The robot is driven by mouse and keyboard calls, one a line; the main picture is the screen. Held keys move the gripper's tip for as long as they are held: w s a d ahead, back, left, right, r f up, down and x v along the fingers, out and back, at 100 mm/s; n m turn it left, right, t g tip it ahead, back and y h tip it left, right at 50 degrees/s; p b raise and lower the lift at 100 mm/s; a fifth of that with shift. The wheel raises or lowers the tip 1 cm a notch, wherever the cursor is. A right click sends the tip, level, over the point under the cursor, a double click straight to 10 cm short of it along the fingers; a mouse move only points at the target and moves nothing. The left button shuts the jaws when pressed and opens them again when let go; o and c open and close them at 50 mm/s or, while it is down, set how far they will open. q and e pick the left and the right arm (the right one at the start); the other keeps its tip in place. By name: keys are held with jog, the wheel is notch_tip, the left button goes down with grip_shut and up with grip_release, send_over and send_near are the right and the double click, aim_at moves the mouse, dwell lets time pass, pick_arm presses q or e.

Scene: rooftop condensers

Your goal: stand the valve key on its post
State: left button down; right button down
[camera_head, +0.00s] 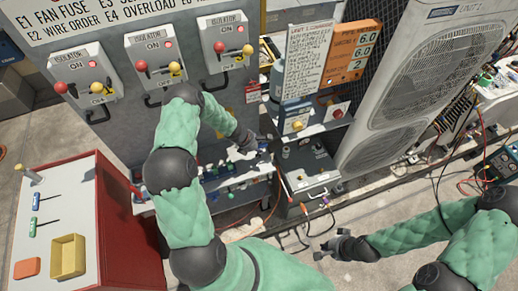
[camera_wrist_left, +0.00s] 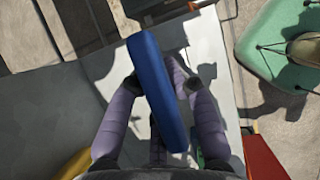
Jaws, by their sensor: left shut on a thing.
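My left gripper (camera_head: 258,142) is over the shelf at the middle, small and partly lost against the items behind it. In the left wrist view the gripper (camera_wrist_left: 158,88) is shut on a long blue bar (camera_wrist_left: 158,100), which lies tilted between its fingers. I take the bar to be the valve key; its far end and any shaft are hidden. No post can be made out for certain in either view. My right gripper (camera_head: 320,246) is empty at the lower right, above the ground, with its fingers apart.
A red cabinet (camera_head: 130,230) at the left has a white top with a yellow tray (camera_head: 68,257), an orange block (camera_head: 27,268) and small blue and green handles. A shelf (camera_head: 235,176) holds small coloured items. A grey box (camera_head: 308,172) and a large condenser (camera_head: 415,85) stand right. Cables cross the ground.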

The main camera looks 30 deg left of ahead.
pick_arm(q)
jog(key=shift+b, duration=0.5)
jog(key=shift+f+b, duration=1.05)
jog(key=shift+b, duration=0.15)
dwell(1.4)
jog(key=c, duration=1)
grip_release()
jog(key=shift+r, duration=0.1)
jog(key=v, duration=1.2)
